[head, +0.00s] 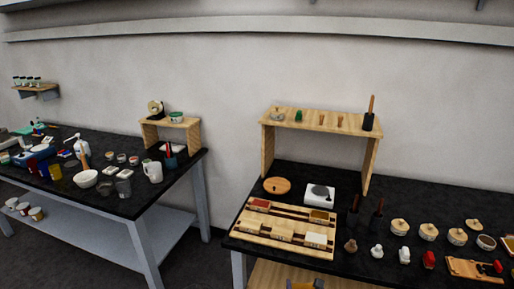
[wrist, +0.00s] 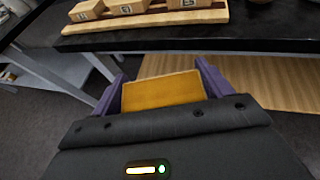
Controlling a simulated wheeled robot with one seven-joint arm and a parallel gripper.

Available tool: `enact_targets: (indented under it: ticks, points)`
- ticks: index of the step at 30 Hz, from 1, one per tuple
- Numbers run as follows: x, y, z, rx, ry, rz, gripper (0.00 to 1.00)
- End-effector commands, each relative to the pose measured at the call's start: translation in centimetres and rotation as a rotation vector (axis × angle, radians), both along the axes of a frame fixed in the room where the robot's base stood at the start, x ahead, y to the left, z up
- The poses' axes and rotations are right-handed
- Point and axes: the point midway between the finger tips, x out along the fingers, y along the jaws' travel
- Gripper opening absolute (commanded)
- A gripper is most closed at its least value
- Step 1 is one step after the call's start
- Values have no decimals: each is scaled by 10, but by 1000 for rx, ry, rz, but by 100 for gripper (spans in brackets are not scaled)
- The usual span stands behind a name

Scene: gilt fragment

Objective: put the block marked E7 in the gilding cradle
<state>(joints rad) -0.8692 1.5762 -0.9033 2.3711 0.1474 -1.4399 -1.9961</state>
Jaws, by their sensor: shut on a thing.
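My gripper (wrist: 160,92) is shut on a golden-yellow block (wrist: 160,90), held flat between its purple fingers. No mark shows on the face I see, so I cannot tell whether it is E7. I cannot identify the gilding cradle for sure.
The black table's front edge (wrist: 180,34) lies beyond my gripper, with a wooden lower shelf (wrist: 250,72) below it. A wooden stand (head: 318,120), a round wooden lid (head: 277,185) and a white device (head: 319,194) are behind the rack. Small jars (head: 399,226) stand to the right.

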Motion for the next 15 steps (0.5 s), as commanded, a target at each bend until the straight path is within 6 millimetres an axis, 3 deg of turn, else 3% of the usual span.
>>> enact_targets:
  ticks: [11, 15]
  points:
    - [-6, 0, -3, 2, 1, 14, 55]
    - [-14, 0, -15, 4, 5, 14, 55]
